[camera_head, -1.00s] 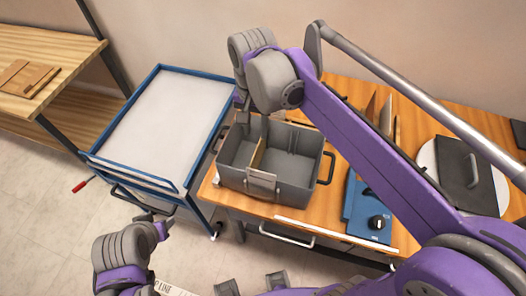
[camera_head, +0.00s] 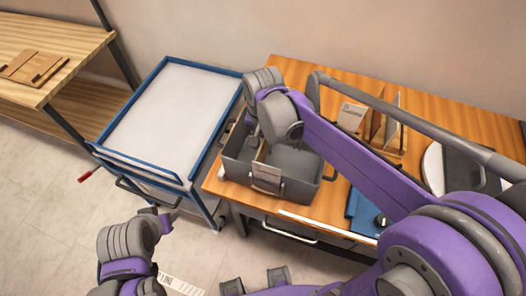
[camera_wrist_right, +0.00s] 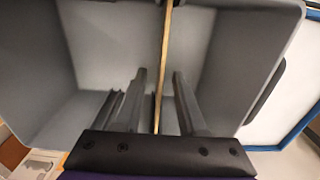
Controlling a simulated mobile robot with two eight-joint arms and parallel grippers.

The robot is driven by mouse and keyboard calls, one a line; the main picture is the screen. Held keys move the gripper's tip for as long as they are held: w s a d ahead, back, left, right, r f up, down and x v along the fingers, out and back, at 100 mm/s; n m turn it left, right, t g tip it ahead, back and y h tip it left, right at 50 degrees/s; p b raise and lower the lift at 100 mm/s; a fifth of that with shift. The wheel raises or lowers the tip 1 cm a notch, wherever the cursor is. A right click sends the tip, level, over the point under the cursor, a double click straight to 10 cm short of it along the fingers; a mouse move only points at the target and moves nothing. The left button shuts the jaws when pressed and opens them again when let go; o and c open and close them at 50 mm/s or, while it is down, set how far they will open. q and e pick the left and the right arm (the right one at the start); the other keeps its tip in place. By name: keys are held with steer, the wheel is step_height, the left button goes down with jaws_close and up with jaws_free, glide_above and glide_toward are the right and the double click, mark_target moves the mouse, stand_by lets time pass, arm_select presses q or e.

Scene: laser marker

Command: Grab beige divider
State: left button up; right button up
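A grey bin (camera_head: 300,188) with dark side handles stands on the wooden worktop. The beige divider (camera_head: 262,152) stands upright in it as a thin panel, partly hidden by my right arm in the head view. In the right wrist view the divider (camera_wrist_right: 164,45) runs between the two fingers of my right gripper (camera_wrist_right: 159,78). Both fingers reach down into the bin, with a visible gap on each side of the divider, so the gripper is open around it. My left gripper (camera_head: 158,220) hangs at the lower left, away from the bin; its opening is unclear.
A blue-framed cart (camera_head: 170,115) with a pale top stands left of the worktop (camera_head: 470,100). A blue device (camera_head: 362,215) with a black knob sits right of the bin. Upright brown panels (camera_head: 380,130) stand behind my right arm. A wooden shelf (camera_head: 50,45) is at far left.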

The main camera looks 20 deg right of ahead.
jaws_close()
steer(key=shift+r, duration=0.1)
stand_by(0.3)
